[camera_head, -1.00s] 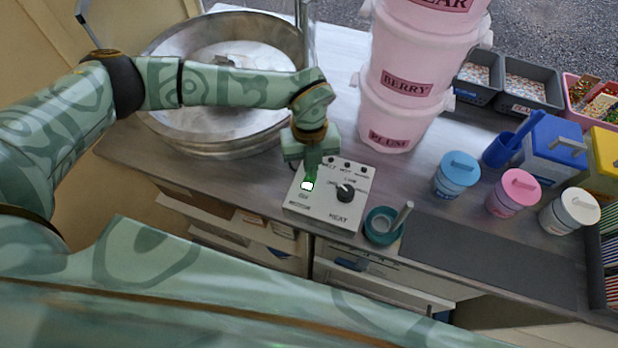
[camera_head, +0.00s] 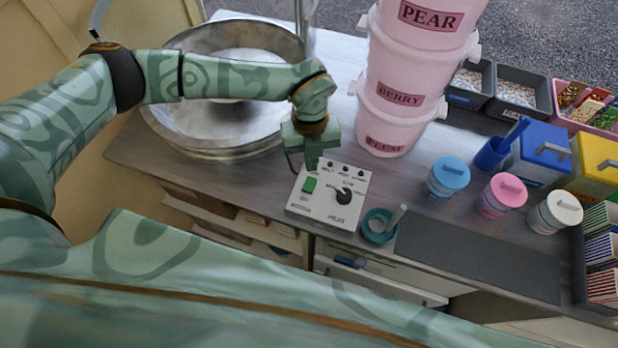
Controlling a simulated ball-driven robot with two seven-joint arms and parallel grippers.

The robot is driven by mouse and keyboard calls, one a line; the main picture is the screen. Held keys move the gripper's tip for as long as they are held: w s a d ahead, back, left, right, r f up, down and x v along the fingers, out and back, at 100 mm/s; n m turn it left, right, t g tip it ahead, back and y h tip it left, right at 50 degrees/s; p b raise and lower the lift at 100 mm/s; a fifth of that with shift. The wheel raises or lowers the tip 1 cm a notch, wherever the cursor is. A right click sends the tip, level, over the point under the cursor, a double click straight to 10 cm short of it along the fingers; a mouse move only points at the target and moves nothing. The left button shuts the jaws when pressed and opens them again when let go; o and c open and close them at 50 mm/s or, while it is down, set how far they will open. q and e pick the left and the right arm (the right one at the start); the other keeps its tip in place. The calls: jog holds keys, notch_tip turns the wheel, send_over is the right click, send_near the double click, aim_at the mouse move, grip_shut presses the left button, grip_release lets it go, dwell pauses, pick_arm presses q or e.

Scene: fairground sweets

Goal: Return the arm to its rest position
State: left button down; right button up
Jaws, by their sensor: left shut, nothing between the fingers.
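My left arm comes in from the left and reaches over the front of a wide metal bowl. My left gripper (camera_head: 312,163) points down above the back left edge of a white control box (camera_head: 328,202). It is shut and empty. The box has a green switch (camera_head: 309,184) at its left and a black knob (camera_head: 343,195) at its right. The green switch is in plain view, and the gripper shows just behind it. My right gripper is out of view.
The metal bowl (camera_head: 170,135) stands at the back left. Stacked pink tubs (camera_head: 400,72) stand behind the box. A teal cup (camera_head: 379,226) with a stick is right of the box. Lidded jars (camera_head: 448,178) and a grey mat (camera_head: 475,255) lie further right.

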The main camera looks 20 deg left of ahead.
pick_arm(q)
jog(key=shift+r+p, duration=0.45)
jog(key=shift+r, duration=0.35)
